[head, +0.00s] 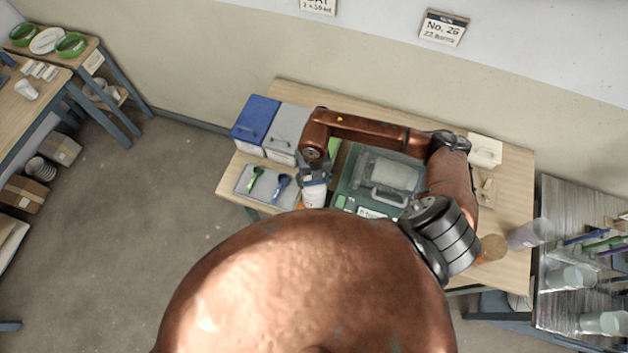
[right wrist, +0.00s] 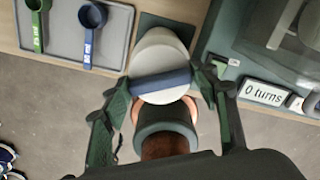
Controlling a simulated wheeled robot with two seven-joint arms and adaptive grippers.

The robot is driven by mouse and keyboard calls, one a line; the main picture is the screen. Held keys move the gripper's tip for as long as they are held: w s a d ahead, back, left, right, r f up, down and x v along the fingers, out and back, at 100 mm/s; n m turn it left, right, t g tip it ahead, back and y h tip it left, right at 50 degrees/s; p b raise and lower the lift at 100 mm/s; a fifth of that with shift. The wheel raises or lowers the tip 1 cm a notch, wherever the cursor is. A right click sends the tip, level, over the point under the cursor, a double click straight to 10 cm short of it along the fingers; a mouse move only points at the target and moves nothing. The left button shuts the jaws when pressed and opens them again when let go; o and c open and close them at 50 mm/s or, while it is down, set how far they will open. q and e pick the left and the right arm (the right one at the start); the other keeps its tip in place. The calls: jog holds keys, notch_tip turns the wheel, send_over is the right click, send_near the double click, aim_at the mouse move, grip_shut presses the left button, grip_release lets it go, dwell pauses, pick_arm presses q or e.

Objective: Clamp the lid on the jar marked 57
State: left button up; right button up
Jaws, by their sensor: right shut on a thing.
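My right gripper (head: 314,172) is over a white jar (head: 314,195) at the table's front edge. In the right wrist view, my right gripper (right wrist: 168,87) is shut on a pale round lid (right wrist: 163,97) with a blue bar (right wrist: 161,83) across it. A pale rounded shape (right wrist: 160,45) shows just beyond the lid. A dark ring (right wrist: 165,130) lies on the near side, with something brown within it. I cannot tell how the lid sits on the jar. No mark 57 is readable. My left gripper is not in view.
A grey tray (head: 247,190) with a green and a blue scoop lies left of the jar. Blue (head: 255,120) and grey (head: 287,130) bins stand behind. A green machine (head: 345,185) stands close right, with a "0 turns" sign (right wrist: 263,94).

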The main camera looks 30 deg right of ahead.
jog(key=shift+f+b, duration=0.4)
jog(key=shift+f, duration=0.1)
dwell(0.9)
jog(key=shift+r+m+p, duration=0.1)
jog(key=shift+m+p, duration=0.45)
jog(key=shift+m, duration=1.45)
jog(key=shift+p, duration=0.35)
jog(key=shift+m+p, duration=0.45)
jog(key=shift+m, duration=0.55)
jog(key=shift+m+p, duration=0.4)
jog(key=shift+m, duration=0.7)
jog(key=shift+f, duration=0.2)
